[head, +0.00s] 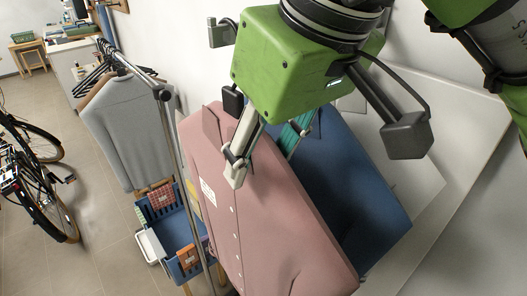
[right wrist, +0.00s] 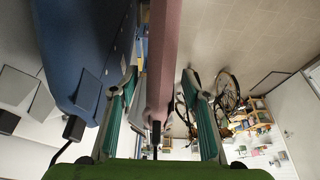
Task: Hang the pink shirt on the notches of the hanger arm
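The pink shirt (head: 265,225) hangs upright in the middle of the head view, with a white label on its front. My right gripper (head: 263,165) reaches down over its top, one finger on the front side and one behind. In the right wrist view the shirt's edge (right wrist: 162,55) runs between the spread fingers (right wrist: 163,95), with gaps visible on both sides. A dark hook or clip (right wrist: 156,138) stands at the shirt's top, close to my palm. The hanger arm and its notches cannot be made out; my gripper covers that area. My left gripper is not in view.
A blue shirt (head: 358,200) hangs right behind the pink one, close to the far finger. A metal rack pole (head: 178,160) stands left, with a grey shirt (head: 125,120) on the rack. A blue basket (head: 172,222) is below. A bicycle (head: 40,185) stands far left.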

